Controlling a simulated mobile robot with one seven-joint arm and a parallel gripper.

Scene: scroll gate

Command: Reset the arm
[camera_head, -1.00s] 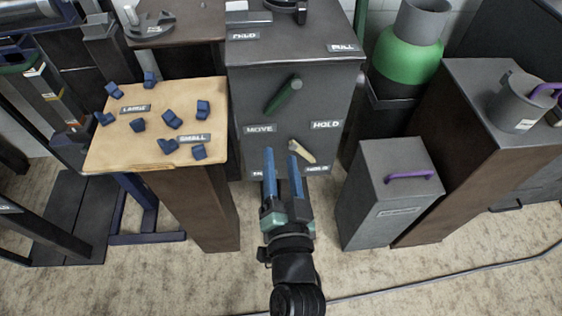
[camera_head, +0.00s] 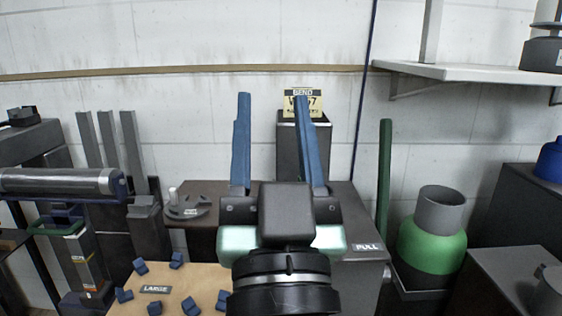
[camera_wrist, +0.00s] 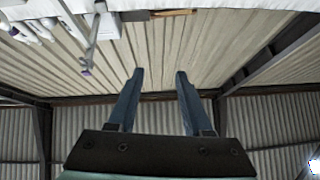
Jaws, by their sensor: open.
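My gripper (camera_head: 272,110) is raised high in the middle of the head view, its two long blue fingers pointing up and spread well apart. Nothing is between the fingers, and it touches nothing. In the wrist view my gripper (camera_wrist: 160,76) is also open and empty, facing the ribbed ceiling and the upper walls. The gripper and wrist hide much of the dark cabinet (camera_head: 368,272) behind them, of which a "PULL" label shows at the right.
A tan-topped stand (camera_head: 208,280) with several blue blocks and a "LARGE" label is at lower left. A green and grey vessel (camera_head: 432,240) stands at right. A white shelf (camera_head: 450,72) juts from the wall at upper right. A dark box with a yellow sign (camera_head: 302,104) stands behind the fingers.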

